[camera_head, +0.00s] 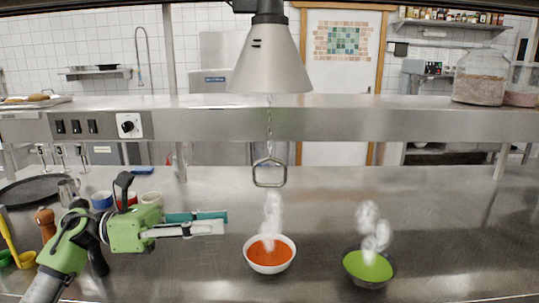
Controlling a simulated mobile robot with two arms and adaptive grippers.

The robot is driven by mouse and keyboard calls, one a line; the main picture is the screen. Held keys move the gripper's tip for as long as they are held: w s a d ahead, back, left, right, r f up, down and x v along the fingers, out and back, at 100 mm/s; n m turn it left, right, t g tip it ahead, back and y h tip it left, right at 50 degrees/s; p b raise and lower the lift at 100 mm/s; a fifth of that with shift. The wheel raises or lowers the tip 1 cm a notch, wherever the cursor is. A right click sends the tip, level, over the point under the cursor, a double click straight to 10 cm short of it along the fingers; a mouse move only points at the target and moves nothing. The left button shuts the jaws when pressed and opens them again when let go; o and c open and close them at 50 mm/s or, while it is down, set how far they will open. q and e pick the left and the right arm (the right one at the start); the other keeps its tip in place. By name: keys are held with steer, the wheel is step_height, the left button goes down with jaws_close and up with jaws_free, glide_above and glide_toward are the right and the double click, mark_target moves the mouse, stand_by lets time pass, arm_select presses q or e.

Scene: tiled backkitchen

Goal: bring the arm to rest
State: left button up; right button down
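My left arm comes in from the lower left, with a green and grey body. Its gripper (225,221) points right above the steel counter, left of the bowl of orange soup. A teal strip and a pale grey finger lie close together, seen nearly side-on, so I cannot tell how far apart the fingers are. I see no object clearly held between them. My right gripper is not in view.
A white bowl of orange soup (269,265) and a dark bowl of green soup (368,275) steam on the counter (430,215). A lamp (270,65) and metal handle (269,178) hang above. A pepper mill (46,224) and small cups (103,201) crowd the left.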

arm_select(q)
steer(key=w+a+f+n+t+y, duration=0.2)
steer(key=w+n+t+y, duration=0.2)
steer(key=n+t, duration=0.8)
steer(key=w+a+f+n+t+y, duration=0.3)
steer(key=n+t, duration=0.5)
steer(key=n, duration=0.8)
steer(key=s+a+f+n+g+y, duration=0.1)
steer(key=a+f+n+g+y, duration=0.15)
steer(key=f+n+y, duration=0.45)
steer(key=s+a+f+n+g+y, duration=0.15)
steer(key=a+f+n+y, duration=0.35)
steer(key=f, duration=0.5)
steer(key=s+f+n+g, duration=0.6)
steer(key=s+f, duration=0.6)
steer(key=f, duration=0.1)
steer(key=s+d+f+n+g, duration=0.1)
steer(key=s+f+g, duration=0.3)
steer(key=s, duration=0.5)
steer(key=s+d+f+n+g, duration=0.2)
steer(key=s+f+g, duration=0.15)
steer(key=s, duration=0.55)
step_height(320, 180, down, 27)
steer(key=s, duration=0.3)
steer(key=s+a+f+g, duration=0.2)
steer(key=s+a+f, duration=0.1)
steer(key=s+f, duration=1.2)
steer(key=shift+s+m, duration=0.3)
steer(key=shift+s, duration=0.25)
